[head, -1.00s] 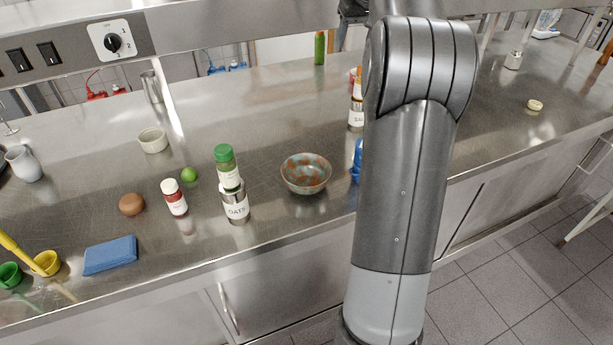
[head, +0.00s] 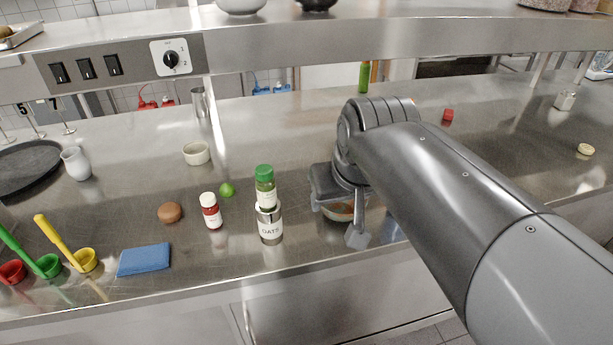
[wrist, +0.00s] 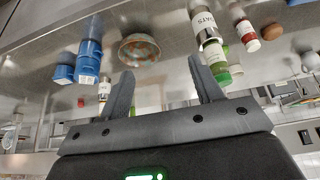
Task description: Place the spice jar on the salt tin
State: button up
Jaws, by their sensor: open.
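A green-capped spice jar (head: 265,188) stands upright on the silver OATS tin (head: 270,226), near the counter's front edge. Both also show in the wrist view, the jar (wrist: 216,62) below the tin (wrist: 204,22). My gripper (head: 338,222) is open and empty, to the right of the jar and in front of the bowl. Its two fingers are apart in the wrist view (wrist: 160,68). A silver tin with a white label (wrist: 104,88), likely the salt tin, shows left of the fingers; its label is too small to read. My arm hides that area in the head view.
A patterned bowl (wrist: 139,50) is partly hidden by my gripper in the head view. A red jar with a white cap (head: 211,211), a lime (head: 227,190) and a brown ball (head: 170,212) stand left of the OATS tin. Blue containers (wrist: 88,52) stand near the silver tin. A shelf (head: 300,38) overhangs the counter.

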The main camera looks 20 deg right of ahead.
jog(key=s+a+f, duration=0.1)
jog(key=s+f, duration=0.3)
jog(key=s, duration=0.1)
jog(key=shift+a+f, duration=0.25)
jog(key=shift+f, duration=0.1)
